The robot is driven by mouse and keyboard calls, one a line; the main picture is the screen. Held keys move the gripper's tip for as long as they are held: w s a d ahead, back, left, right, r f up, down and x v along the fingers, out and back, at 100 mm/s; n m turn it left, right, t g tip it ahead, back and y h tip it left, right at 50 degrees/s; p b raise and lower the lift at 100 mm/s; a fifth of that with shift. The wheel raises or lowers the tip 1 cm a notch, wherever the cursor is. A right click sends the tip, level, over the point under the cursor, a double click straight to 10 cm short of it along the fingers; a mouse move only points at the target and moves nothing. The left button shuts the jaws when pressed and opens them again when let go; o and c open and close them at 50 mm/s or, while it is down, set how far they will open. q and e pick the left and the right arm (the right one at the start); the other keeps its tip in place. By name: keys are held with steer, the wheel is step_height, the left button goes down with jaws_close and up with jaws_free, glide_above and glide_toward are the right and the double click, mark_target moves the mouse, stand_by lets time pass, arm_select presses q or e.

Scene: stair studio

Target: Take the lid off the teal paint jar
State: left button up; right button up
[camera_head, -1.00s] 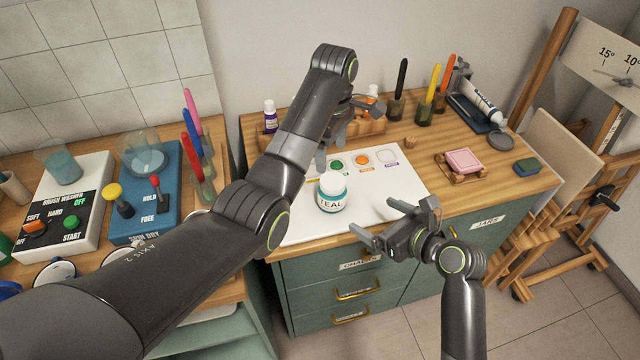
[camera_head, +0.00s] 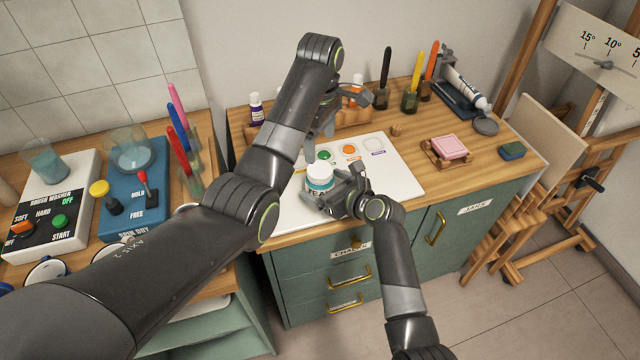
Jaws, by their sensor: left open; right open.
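The teal paint jar (camera_head: 319,184) stands upright on the white mat (camera_head: 400,183) on the wooden counter. Its white lid (camera_head: 320,170) is on top. My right gripper (camera_head: 322,199) is open at the jar's lower front, with its fingers low around or beside the jar; I cannot tell whether they touch it. My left gripper (camera_head: 322,125) is open, behind and above the jar. The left arm crosses in front of the counter's left part and hides some of it.
Coloured spots lie on the mat behind the jar. A wooden rack with small bottles (camera_head: 256,108) is at the back. Pen cups (camera_head: 410,100), a pink sponge (camera_head: 449,147) and a paint tube (camera_head: 466,91) stand right. An easel (camera_head: 560,150) is at far right.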

steer(key=shift+x, duration=1.15)
